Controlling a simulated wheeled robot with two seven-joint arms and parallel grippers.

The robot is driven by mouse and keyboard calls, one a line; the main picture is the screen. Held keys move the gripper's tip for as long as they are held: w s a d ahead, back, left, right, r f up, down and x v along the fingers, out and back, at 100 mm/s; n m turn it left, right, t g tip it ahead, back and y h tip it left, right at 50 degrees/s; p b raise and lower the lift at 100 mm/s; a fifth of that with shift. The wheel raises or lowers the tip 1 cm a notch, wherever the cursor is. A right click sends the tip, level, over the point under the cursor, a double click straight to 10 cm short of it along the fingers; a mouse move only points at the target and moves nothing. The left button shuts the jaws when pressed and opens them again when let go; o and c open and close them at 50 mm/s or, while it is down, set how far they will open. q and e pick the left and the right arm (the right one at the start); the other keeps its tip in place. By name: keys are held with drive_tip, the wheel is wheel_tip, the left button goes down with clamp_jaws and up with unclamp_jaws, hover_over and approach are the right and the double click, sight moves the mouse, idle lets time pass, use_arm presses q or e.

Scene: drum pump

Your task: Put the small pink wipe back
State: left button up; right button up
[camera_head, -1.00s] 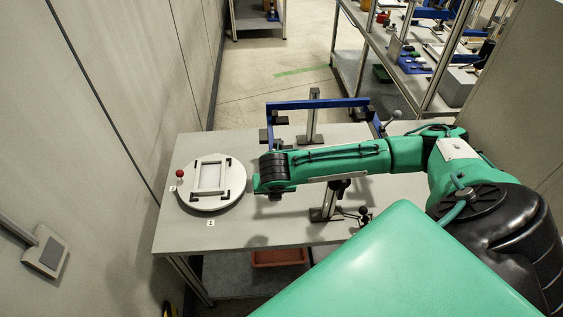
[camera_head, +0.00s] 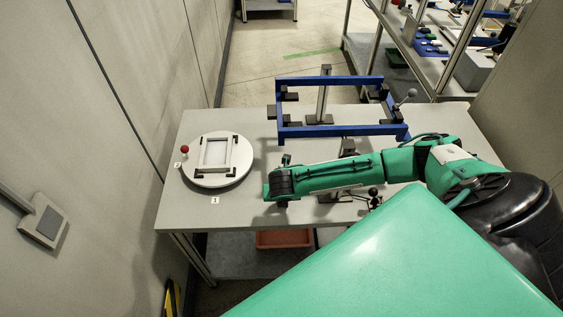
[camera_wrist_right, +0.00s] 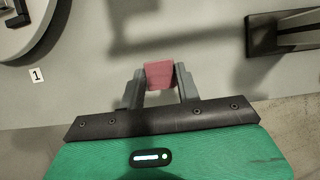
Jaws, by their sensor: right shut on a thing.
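The small pink wipe (camera_wrist_right: 160,77) is between the two grey fingers of my right gripper (camera_wrist_right: 159,85) in the right wrist view. The gripper is shut on it and holds it over the grey table (camera_head: 192,215). I cannot tell its height above the table. In the head view my right arm reaches in from the right, and its wrist is over the middle of the table, right of the round white turntable (camera_head: 189,176). The wipe and the fingers are hidden there by the wrist. My left gripper is not in view.
A blue frame (camera_head: 335,131) stands behind my right arm. A red-knobbed lever (camera_head: 185,149) is beside the turntable, and a label "1" (camera_head: 214,200) is in front of it. A red bin (camera_head: 284,239) is under the table. The table's front left is clear.

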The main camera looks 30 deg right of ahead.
wheel_tip(320, 180, down, 3)
drive_tip(key=shift+w+f+b, duration=0.1)
drive_tip(key=shift+f+b, duration=0.05)
drive_tip(key=shift+b, duration=1.05)
drive_tip(key=o, duration=0.9)
drive_tip(key=b+v, duration=0.2)
drive_tip(key=v, duration=1)
